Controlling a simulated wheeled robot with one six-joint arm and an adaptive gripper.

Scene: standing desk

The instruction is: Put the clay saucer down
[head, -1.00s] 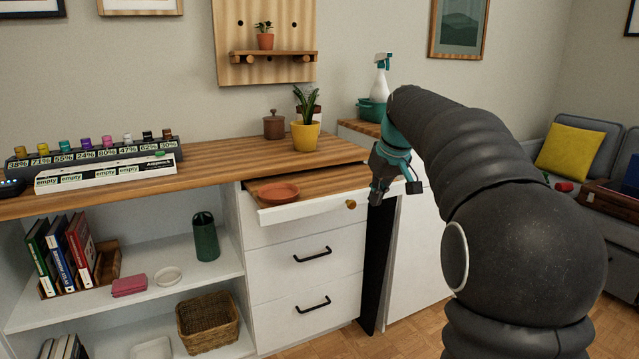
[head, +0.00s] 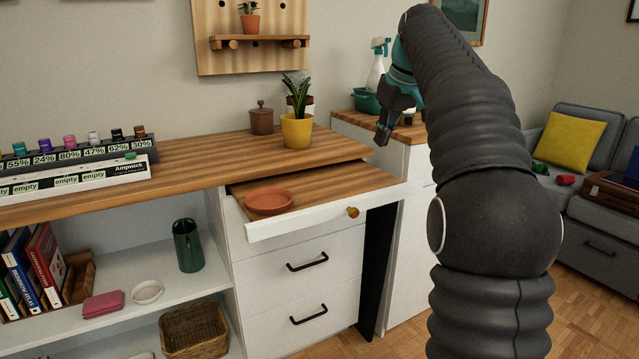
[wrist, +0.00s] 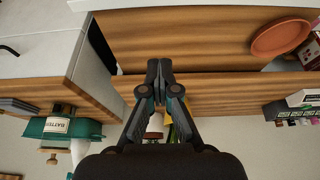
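The clay saucer (head: 269,201) is a shallow orange-brown dish. It lies upright on the wooden pull-out board (head: 325,185) at the top of the white drawer unit, towards the board's left side. It also shows in the wrist view (wrist: 281,38) at the upper right. My gripper (head: 388,132) is in the air to the right of the board, well apart from the saucer. In the wrist view its two dark fingers (wrist: 159,68) are together with nothing between them.
A yellow pot with a plant (head: 297,130) and a brown lidded jar (head: 261,118) stand on the desktop behind the board. A labelled rack (head: 75,165) stands left. A side cabinet with a green caddy (head: 366,101) and spray bottle is behind my gripper. The board's middle is clear.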

